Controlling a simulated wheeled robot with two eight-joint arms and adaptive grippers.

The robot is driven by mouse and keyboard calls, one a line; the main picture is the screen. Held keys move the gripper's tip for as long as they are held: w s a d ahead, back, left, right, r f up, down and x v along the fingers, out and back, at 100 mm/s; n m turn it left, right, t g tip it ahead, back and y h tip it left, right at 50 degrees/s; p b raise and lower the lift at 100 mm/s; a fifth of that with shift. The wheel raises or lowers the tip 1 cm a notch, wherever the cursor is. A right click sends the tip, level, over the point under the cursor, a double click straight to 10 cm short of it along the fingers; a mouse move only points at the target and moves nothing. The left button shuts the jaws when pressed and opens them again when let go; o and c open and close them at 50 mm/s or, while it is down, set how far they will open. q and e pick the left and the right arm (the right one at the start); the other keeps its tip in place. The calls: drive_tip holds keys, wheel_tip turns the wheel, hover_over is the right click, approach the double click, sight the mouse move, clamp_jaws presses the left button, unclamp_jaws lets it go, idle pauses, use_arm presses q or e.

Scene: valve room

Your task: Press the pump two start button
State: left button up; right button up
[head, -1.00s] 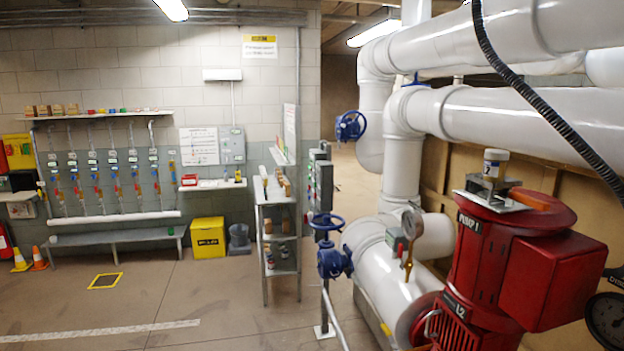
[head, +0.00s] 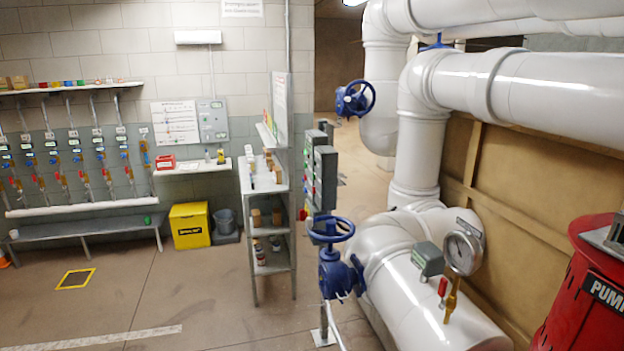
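A dark grey control box (head: 325,178) stands on a post in the middle of the head view, seen almost edge-on. Small coloured bumps, green and red, show along its left-facing side, but they are too small to tell apart and no label is readable. The pump two start button cannot be made out. A red pump (head: 590,290) labelled "PUMP" is cut off at the right edge; its number is out of view. Neither of my grippers is in view.
A blue handwheel valve (head: 333,262) stands just in front of the control box. White pipes with a gauge (head: 462,252) fill the right side. A grey shelf (head: 268,215) stands left of the box, near a yellow bin (head: 190,225).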

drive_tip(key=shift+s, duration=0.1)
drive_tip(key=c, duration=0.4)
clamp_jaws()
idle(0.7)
